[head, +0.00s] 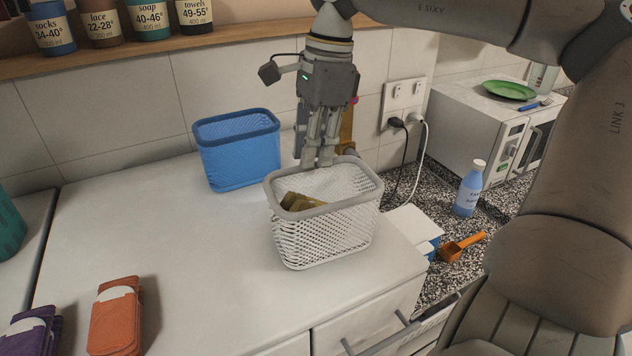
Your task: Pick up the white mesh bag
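I cannot make out a separate white mesh bag. The nearest match is a white mesh-sided basket (325,238) with a grey rim, standing upright near the right end of the white counter. A folded olive cloth (302,201) lies inside it; the rest of its inside is partly hidden. My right gripper (317,164) points down over the basket's back part, its fingertips at about the height of the rim in the picture. The fingers are close together, and I cannot tell whether they hold anything. My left gripper is out of view.
A blue basket (238,152) stands behind left. Orange (117,318) and purple (30,332) folded cloths lie front left. To the right are a white box (412,224), orange scoop (462,246), blue bottle (469,190) and microwave (490,118). The counter's middle is clear.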

